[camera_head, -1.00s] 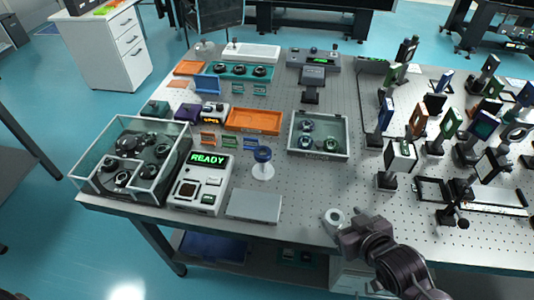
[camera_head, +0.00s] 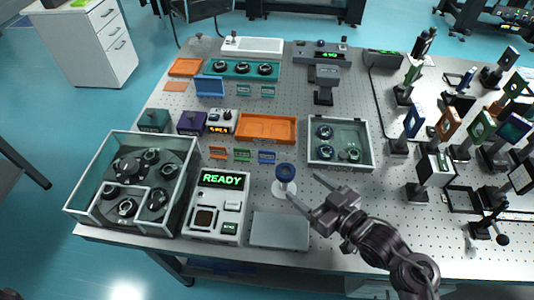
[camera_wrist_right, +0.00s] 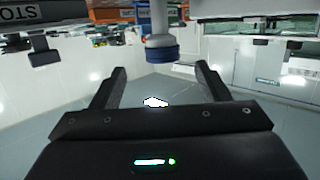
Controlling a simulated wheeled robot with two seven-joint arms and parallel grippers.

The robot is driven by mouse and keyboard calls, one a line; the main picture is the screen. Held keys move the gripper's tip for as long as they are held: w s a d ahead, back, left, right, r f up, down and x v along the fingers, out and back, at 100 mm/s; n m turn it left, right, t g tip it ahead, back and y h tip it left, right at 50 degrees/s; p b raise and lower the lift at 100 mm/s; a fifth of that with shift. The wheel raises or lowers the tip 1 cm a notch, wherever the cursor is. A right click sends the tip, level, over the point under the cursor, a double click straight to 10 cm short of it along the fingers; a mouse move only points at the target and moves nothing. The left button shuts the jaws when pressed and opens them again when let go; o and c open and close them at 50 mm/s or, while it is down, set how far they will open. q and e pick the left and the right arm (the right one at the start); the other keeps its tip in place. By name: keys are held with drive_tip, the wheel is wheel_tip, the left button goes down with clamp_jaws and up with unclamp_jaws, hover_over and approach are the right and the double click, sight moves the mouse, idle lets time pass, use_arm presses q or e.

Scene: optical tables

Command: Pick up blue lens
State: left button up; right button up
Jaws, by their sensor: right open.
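The blue lens (camera_head: 285,171) is a dark blue round piece on top of a white stand with a round base, at the middle of the table. My right gripper (camera_head: 305,189) is just right of and in front of it, with its fingers spread and pointing toward it. In the right wrist view the blue lens (camera_wrist_right: 162,53) hangs upside down near the top, ahead of the gap between the open fingers (camera_wrist_right: 160,72). Nothing is between the fingers. My left gripper does not show.
A grey plate (camera_head: 280,231) lies in front of the stand. The device reading READY (camera_head: 216,207) is on the left. A clear-walled tray (camera_head: 371,143) with lenses is behind right, and an orange tray (camera_head: 266,141) is behind. Several upright optics fill the right side.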

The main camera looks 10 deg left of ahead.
sight(293, 178)
drive_tip(key=shift+r+x, duration=0.2)
drive_tip(key=shift+x, duration=0.75)
drive_tip(key=p+x, duration=0.2)
drive_tip(key=x, duration=0.1)
drive_tip(key=shift+a+r, duration=0.15)
drive_tip(key=shift+a, duration=0.05)
drive_tip(key=x, duration=0.3)
drive_tip(key=c, duration=1.1)
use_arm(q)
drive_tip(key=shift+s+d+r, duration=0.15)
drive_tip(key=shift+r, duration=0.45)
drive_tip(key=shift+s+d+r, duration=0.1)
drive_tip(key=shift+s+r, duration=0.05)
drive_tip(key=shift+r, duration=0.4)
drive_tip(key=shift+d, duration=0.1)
